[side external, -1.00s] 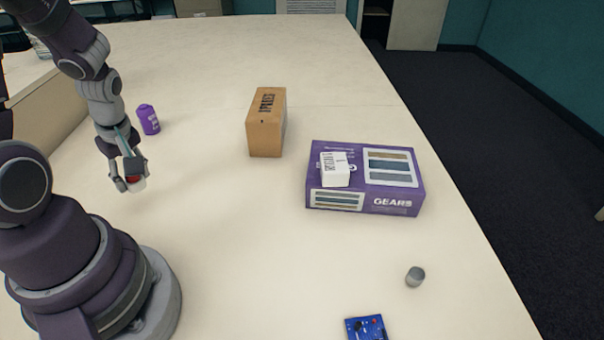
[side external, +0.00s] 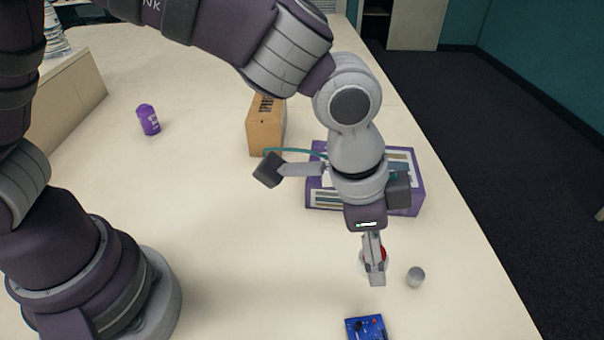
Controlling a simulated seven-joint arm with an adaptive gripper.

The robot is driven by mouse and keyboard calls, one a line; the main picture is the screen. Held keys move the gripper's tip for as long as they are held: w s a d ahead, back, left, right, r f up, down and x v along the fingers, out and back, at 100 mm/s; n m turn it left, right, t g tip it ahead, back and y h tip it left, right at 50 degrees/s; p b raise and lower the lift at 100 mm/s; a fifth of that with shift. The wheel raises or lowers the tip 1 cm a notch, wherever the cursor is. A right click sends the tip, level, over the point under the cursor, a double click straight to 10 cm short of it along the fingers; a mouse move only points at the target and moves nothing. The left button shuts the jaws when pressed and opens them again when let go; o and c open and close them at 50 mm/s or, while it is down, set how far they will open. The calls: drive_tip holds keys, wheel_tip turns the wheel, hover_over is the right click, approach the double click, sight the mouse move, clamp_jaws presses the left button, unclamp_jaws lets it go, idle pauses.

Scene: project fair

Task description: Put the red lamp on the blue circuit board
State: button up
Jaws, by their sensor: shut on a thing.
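The red lamp (side external: 383,254) shows as a patch of red with a pale base, mostly hidden behind the fingers of my gripper (side external: 375,272). My gripper is shut on the lamp and points down. The blue circuit board (side external: 366,329) lies flat on the table at the bottom edge of the view, partly cut off. The gripper and lamp are behind the board in the picture, apart from it. I cannot tell the lamp's exact height above the table.
A small grey cylinder (side external: 415,277) stands just right of the gripper. The purple gears box (side external: 418,195) is behind my arm, with the cardboard box (side external: 262,135) further left. The table (side external: 230,240) is clear at centre-left.

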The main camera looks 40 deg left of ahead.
drive_tip(key=s+d+m, duration=0.3)
drive_tip(key=d, duration=0.1)
hover_over(377, 332)
drive_tip(key=s, duration=0.2)
drive_tip(key=shift+g, duration=0.4)
drive_tip(key=x, duration=0.2)
drive_tip(key=a+x, duration=0.1)
drive_tip(key=x, duration=0.3)
drive_tip(key=shift+s+a+f, duration=0.15)
drive_tip(key=shift+s+f, duration=0.05)
drive_tip(key=shift+f, duration=0.5)
drive_tip(key=shift+f, duration=0.55)
drive_tip(key=o, duration=0.9)
drive_tip(key=shift+o, duration=0.2)
